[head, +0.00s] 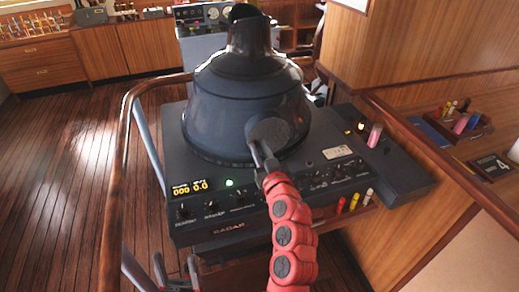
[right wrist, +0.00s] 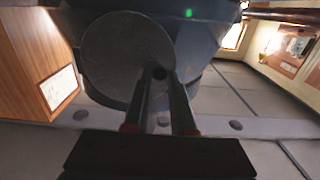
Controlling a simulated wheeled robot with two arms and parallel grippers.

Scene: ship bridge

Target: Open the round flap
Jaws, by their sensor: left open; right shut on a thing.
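The round flap (head: 270,132) is a grey disc low on the front of the dark radar hood (head: 222,100). In the right wrist view the flap (right wrist: 125,55) fills the upper left, facing me. My right gripper (head: 258,154) reaches up to its lower edge and is shut on a small dark tab there; the fingertips (right wrist: 160,78) meet around it. I cannot tell whether the flap stands away from the hood. My left gripper (head: 177,262) is open and empty at the bottom edge, below the console front.
The radar console (head: 185,232) has knobs, a lit display and a green light. A wooden handrail (head: 117,175) curves along its left side. Pens (head: 354,201) stand at the front right. A wood-panelled wall and ledge are on the right. The floor at left is clear.

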